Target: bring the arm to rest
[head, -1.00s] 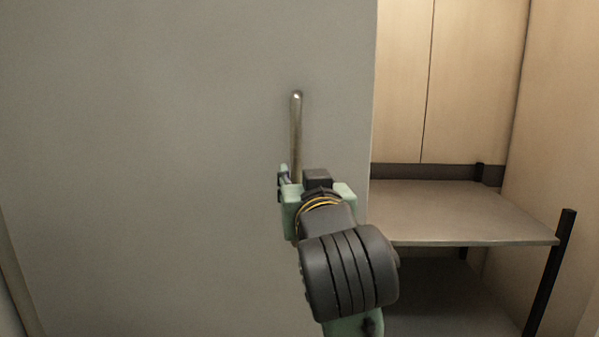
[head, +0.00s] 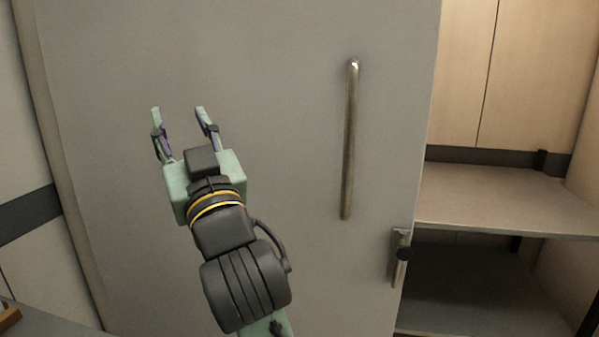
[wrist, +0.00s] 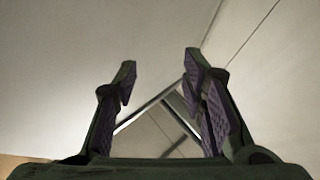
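My gripper (head: 182,122) is open and empty in the head view, raised in front of the grey door panel, left of its handle. In the wrist view, my gripper (wrist: 160,85) shows two fingers spread apart with purple pads and nothing between them. The grey door (head: 270,60) fills the middle of the head view. Its upright metal bar handle (head: 349,140) stands clear of my gripper, to the right.
A small latch (head: 398,258) sits low near the door's right edge. Right of the door is an open space with a grey shelf (head: 500,200) against wooden panels (head: 535,80). A grey surface (head: 50,325) shows at the lower left.

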